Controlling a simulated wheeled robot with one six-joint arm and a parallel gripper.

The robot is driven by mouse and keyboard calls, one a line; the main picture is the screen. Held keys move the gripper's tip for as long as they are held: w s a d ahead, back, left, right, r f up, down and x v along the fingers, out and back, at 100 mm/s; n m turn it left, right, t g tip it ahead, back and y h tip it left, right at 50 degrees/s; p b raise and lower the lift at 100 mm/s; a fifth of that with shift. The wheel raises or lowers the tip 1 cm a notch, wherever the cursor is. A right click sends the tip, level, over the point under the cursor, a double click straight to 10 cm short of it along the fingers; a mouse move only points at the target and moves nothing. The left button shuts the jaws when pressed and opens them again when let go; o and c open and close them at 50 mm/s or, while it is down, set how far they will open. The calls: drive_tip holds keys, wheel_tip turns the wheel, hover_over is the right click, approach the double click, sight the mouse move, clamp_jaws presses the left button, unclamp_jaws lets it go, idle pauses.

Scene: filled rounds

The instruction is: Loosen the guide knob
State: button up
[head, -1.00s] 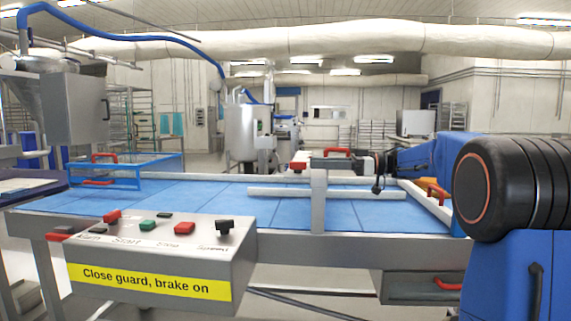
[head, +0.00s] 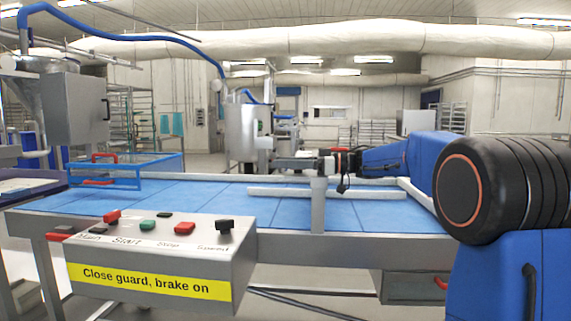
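My gripper (head: 284,163) reaches left at the end of my blue arm, above the far part of the blue conveyor belt (head: 225,201). Its grey fingers are small and seen from the side, so I cannot tell whether they are open or shut. The pale guide rail (head: 375,194) lies lengthwise over the belt. A grey post (head: 318,208) rises at the near belt edge, its top overlapping my gripper in the picture. I cannot make out the guide knob; my gripper may be hiding it.
A control box (head: 150,255) with a yellow label, buttons and a black knob (head: 225,224) stands in front at the left. A blue-framed guard (head: 125,169) with red handles stands over the belt's left end. The belt's middle left is clear.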

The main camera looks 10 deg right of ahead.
sight(309, 172)
drive_tip(key=shift+c, duration=0.6)
clamp_jaws()
drive_tip(key=shift+s+n+g+y, duration=0.15)
drive_tip(key=shift+s+n+g, duration=0.1)
drive_tip(key=shift+n+g, duration=0.75)
drive_tip(key=shift+s+n+g+y, duration=0.1)
drive_tip(key=shift+s+n+g, duration=0.3)
drive_tip(key=shift+g, duration=1)
drive_tip(key=shift+s+n+g+y, duration=0.1)
drive_tip(key=shift+n+g+y, duration=0.05)
drive_tip(key=shift+n+g, duration=0.9)
drive_tip(key=shift+o, duration=0.6)
unclamp_jaws()
drive_tip(key=shift+w+d, duration=0.2)
drive_tip(key=shift+d, duration=1.65)
drive_tip(key=shift+w+d, duration=0.15)
drive_tip(key=shift+d, duration=1.7)
